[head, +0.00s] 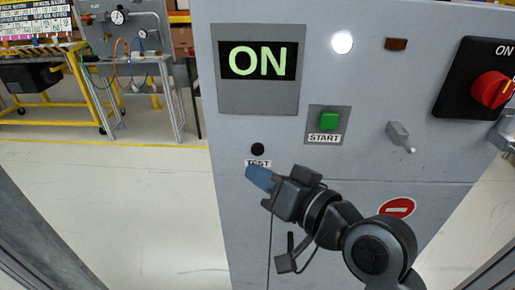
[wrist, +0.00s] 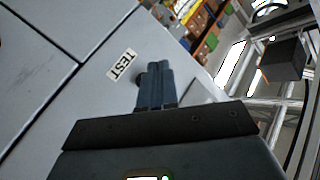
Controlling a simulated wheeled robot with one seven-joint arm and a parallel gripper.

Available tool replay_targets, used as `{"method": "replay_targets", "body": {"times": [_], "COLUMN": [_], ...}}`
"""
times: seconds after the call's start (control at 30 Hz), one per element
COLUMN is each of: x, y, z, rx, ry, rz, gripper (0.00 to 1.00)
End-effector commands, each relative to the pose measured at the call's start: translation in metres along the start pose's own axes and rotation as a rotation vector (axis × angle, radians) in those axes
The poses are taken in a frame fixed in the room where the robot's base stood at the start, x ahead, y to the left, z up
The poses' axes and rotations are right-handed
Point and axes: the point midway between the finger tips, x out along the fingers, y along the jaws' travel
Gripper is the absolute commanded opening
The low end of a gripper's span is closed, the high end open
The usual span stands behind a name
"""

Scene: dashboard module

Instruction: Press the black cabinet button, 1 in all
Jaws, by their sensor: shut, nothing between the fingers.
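The black button (head: 257,149) is a small round knob on the grey cabinet front, just above a white TEST label (head: 258,163). My gripper (head: 250,172), with blue fingers shut and empty, is just below the label in the head view. In the wrist view the shut fingers (wrist: 153,68) point at the cabinet beside the TEST label (wrist: 122,64). A dark bit of the button (wrist: 139,79) shows at the left edge of the fingers, mostly hidden by them. Whether the fingertips touch the button I cannot tell.
The cabinet (head: 350,165) also carries a lit ON display (head: 257,62), a green START button (head: 329,120), a grey handle (head: 400,136), and a red rotary switch (head: 491,89). A yellow-framed bench stands far left. The floor left of the cabinet is clear.

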Motion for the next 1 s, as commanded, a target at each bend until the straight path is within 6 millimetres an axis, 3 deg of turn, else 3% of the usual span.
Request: {"method": "replay_targets", "body": {"times": [0.3,1.0], "x": [-0.017,-0.02], "y": [-0.013,-0.012], "z": [0.012,0.015], "rx": [0.0,0.002], "ry": [0.0,0.002], "rz": [-0.001,0.005], "gripper": [0.0,0.0]}}
